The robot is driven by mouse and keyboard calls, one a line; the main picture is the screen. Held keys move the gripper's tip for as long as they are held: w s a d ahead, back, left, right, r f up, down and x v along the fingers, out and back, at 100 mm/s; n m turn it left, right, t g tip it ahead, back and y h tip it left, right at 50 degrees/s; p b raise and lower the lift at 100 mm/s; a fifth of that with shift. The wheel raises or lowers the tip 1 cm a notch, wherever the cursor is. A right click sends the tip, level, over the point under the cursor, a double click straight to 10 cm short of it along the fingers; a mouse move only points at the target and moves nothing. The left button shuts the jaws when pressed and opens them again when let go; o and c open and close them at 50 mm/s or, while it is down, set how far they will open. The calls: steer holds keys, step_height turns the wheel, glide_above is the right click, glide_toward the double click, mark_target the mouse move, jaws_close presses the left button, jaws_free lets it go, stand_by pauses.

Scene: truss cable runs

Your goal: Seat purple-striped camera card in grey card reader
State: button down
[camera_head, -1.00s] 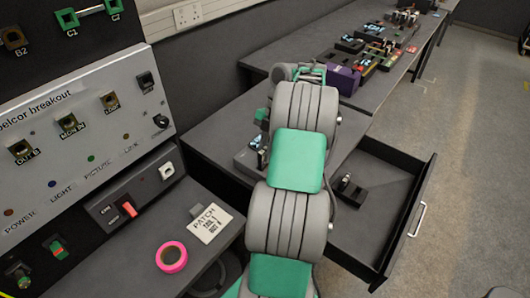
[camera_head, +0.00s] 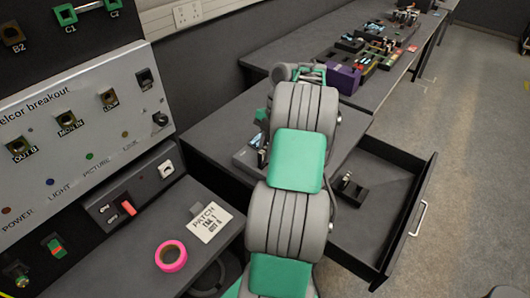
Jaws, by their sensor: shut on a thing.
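My arm reaches up the middle of the view, and its upper links hide what lies behind them. My gripper's fingers do not show, and neither does anything they hold. A small green part, apparently of my arm, shows at the left of the upper links. A grey block with small dark and light-blue upright parts (camera_head: 246,155) stands on the dark worktop, partly hidden by my arm. I cannot tell whether it is the grey card reader. I cannot make out the purple-striped camera card.
An open drawer (camera_head: 405,222) at right holds a small black fixture (camera_head: 350,191). A breakout panel (camera_head: 80,120) stands at left, near pink tape (camera_head: 171,256) and a patch label card (camera_head: 209,222). The back bench carries a purple box (camera_head: 343,79) and several small devices.

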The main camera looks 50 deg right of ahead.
steer(key=shift+f+b, duration=0.4)
stand_by(0.3)
steer(key=c, duration=1.3)
jaws_free()
steer(key=shift+o, duration=0.3)
steer(key=shift+o, duration=1.1)
steer(key=shift+r, duration=0.1)
step_height(320, 180, up, 8)
steer(key=p, duration=0.7)
steer(key=shift+f+p, duration=0.25)
steer(key=shift+p, duration=0.05)
